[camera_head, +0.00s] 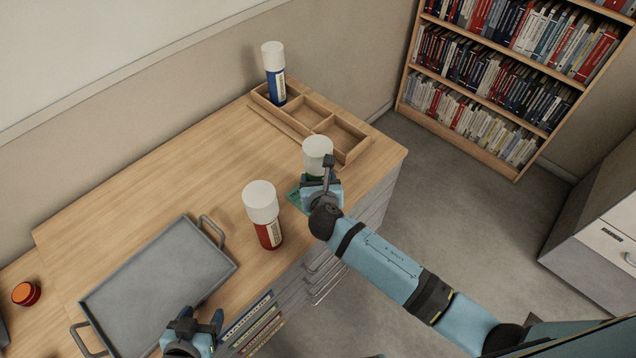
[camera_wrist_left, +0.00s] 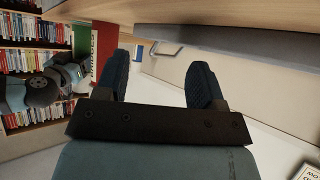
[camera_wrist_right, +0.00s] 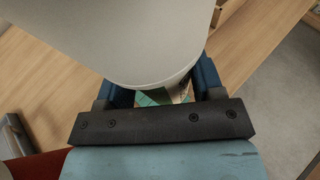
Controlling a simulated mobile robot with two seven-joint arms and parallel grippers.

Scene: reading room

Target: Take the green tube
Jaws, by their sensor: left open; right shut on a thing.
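The green tube (camera_head: 317,156) has a wide white cap and stands upright near the right end of the wooden cabinet top. My right gripper (camera_head: 320,186) is shut on it below the cap, and the arm partly hides its green body. In the right wrist view the white cap (camera_wrist_right: 140,40) fills the space above the fingers, with a little green below. My left gripper (camera_head: 194,326) is open and empty by the cabinet's front edge, near the grey tray. Its two spread fingers show in the left wrist view (camera_wrist_left: 160,82).
A red tube with a white cap (camera_head: 264,215) stands left of the green one. A blue tube (camera_head: 274,75) stands in the left compartment of the wooden divided tray (camera_head: 355,158). A grey handled tray (camera_head: 130,300) and an orange-lidded jar (camera_head: 26,294) are at left.

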